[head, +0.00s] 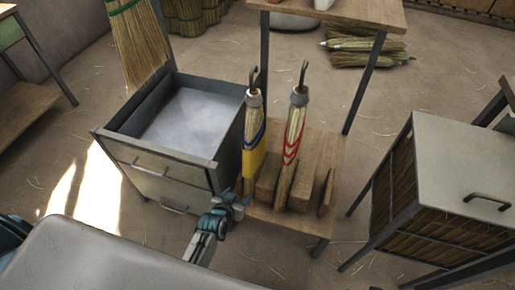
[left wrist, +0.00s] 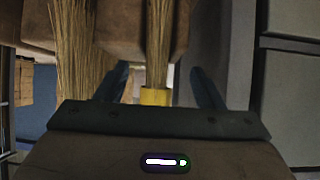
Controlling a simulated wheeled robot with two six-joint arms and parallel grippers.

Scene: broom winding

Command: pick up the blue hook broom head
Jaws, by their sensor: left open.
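The broom head with blue and yellow bands (head: 253,150) stands nearly upright in a wooden rack, with a dark hook on its grey collar. A second hooked broom head with red bands (head: 292,145) stands just right of it. My left gripper (head: 237,203) is low, just left of the blue-banded broom's lower part. In the left wrist view its two fingers (left wrist: 159,88) are apart. The yellow band (left wrist: 155,97) and straw (left wrist: 157,40) of the blue-banded broom appear between them. Contact cannot be told. The hook is out of the wrist view.
A grey cabinet with an open top drawer (head: 215,160) stands close left of the rack. The wooden rack (head: 325,148) has upright blocks at its front. A slatted crate with a grey lid (head: 465,165) is at right. Straw bundles (head: 365,45) lie behind.

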